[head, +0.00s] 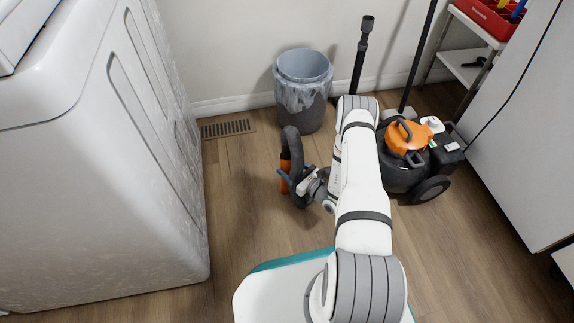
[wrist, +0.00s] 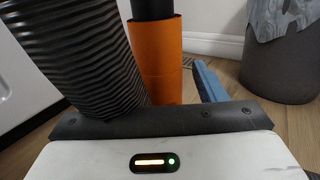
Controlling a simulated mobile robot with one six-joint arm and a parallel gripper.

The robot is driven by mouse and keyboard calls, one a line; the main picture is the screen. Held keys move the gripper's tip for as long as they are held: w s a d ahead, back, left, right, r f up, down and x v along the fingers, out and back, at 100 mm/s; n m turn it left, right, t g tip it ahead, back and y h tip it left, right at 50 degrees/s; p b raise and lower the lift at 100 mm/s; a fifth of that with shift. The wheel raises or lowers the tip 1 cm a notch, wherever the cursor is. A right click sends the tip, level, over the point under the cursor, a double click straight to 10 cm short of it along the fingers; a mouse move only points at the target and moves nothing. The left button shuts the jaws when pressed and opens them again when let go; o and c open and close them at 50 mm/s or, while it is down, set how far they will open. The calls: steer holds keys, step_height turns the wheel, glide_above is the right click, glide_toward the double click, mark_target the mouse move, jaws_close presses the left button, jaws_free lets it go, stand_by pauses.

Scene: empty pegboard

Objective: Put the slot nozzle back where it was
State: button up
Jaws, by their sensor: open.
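An upright orange sleeve (head: 285,178) with a black tube in its top stands at the end of a curved black ribbed hose (head: 293,142). I cannot tell for certain which part is the slot nozzle. My gripper (head: 294,179) is open, low beside the hose and sleeve. In the wrist view one blue finger (wrist: 209,84) shows to the right of the orange sleeve (wrist: 158,62); the ribbed hose (wrist: 78,52) stands close on the left and hides the other finger. Whether a finger touches the sleeve is unclear.
A grey bin (head: 302,108) with a liner stands behind my gripper. A black wand (head: 360,60) leans at the wall. A vacuum with an orange top (head: 407,137) stands right of my arm. A white appliance (head: 100,170) fills the left. Wooden floor (head: 232,195) is clear between.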

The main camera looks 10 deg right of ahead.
steer(key=p+v, duration=0.4)
steer(key=v, duration=0.6)
steer(key=s+a+r+n+g+y, duration=0.15)
steer(key=a+r+n+g, duration=0.3)
steer(key=r, duration=0.45)
steer(key=a+r+n+g+y, duration=0.25)
steer(key=r+n+g, duration=0.35)
steer(key=r, duration=0.3)
steer(key=s+a+r+n+g+y, duration=0.1)
steer(key=a+r+n+g, duration=0.4)
steer(key=r, duration=0.4)
steer(key=s+d+r+n+h, duration=0.2)
steer(key=s+r+n+h, duration=0.5)
steer(key=s+r, duration=0.1)
steer(key=s+d+r+n+t+h, duration=0.1)
steer(key=s+d+r+n+h, duration=0.2)
steer(key=s+r+n+h, duration=0.3)
step_height(320, 180, up, 4)
steer(key=shift+s+n+h, duration=0.35)
steer(key=shift+s+h, duration=0.55)
steer(key=shift+h, duration=0.2)
